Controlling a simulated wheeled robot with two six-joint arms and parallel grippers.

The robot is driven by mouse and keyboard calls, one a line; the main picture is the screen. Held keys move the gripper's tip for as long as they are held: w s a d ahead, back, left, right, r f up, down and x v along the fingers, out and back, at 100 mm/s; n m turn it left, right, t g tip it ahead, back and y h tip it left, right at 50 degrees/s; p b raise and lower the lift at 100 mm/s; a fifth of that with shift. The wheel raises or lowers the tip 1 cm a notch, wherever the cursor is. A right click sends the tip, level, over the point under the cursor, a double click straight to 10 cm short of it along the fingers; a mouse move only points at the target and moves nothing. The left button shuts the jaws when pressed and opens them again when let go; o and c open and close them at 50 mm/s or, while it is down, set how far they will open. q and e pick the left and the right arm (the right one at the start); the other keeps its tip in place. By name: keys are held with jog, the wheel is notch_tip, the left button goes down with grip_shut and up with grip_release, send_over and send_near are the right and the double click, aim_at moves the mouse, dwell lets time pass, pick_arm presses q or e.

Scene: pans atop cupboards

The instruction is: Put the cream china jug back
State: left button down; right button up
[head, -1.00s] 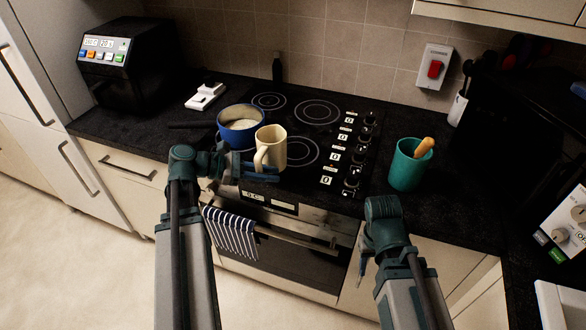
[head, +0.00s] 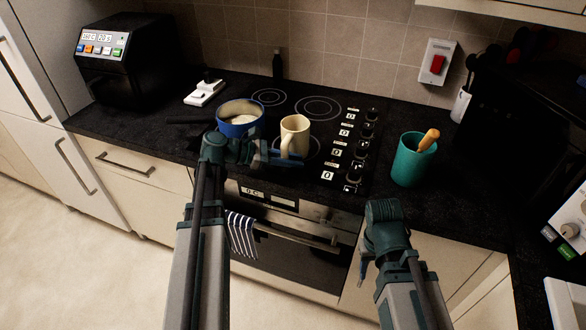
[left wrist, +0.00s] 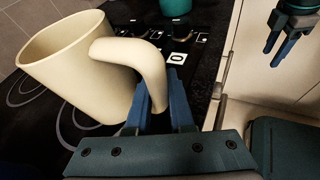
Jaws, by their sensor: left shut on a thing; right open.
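The cream china jug (head: 296,132) is upright in the head view, over the front part of the hob. It also fills the upper left of the left wrist view (left wrist: 75,62), slightly tilted in that picture. My left gripper (head: 287,158) is shut on the jug's handle, its blue fingers (left wrist: 165,103) on either side of the handle's lower part. I cannot tell how far the jug's base is above the hob. My right gripper (head: 362,268) hangs in front of the counter, empty; its fingers stand apart in the left wrist view (left wrist: 277,45).
A blue pan (head: 240,120) sits on the hob just left of the jug. A teal pot (head: 411,163) holding a wooden-handled utensil stands right of the hob knobs (head: 345,148). A black appliance (head: 125,60) is at back left. The rear hob rings (head: 317,108) are clear.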

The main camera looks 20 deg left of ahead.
pick_arm(q)
jog(key=shift+f, duration=0.65)
jog(key=shift+r, duration=0.1)
pick_arm(e)
jog(key=shift+f, duration=0.6)
pick_arm(q)
jog(key=c, duration=1.2)
grip_release()
jog(key=shift+f+b, duration=0.2)
jog(key=shift+b, duration=0.1)
jog(key=shift+c, duration=0.2)
jog(key=o, duration=0.5)
jog(key=shift+r, duration=0.1)
jog(key=shift+c, duration=0.2)
pick_arm(e)
jog(key=shift+f, duration=0.1)
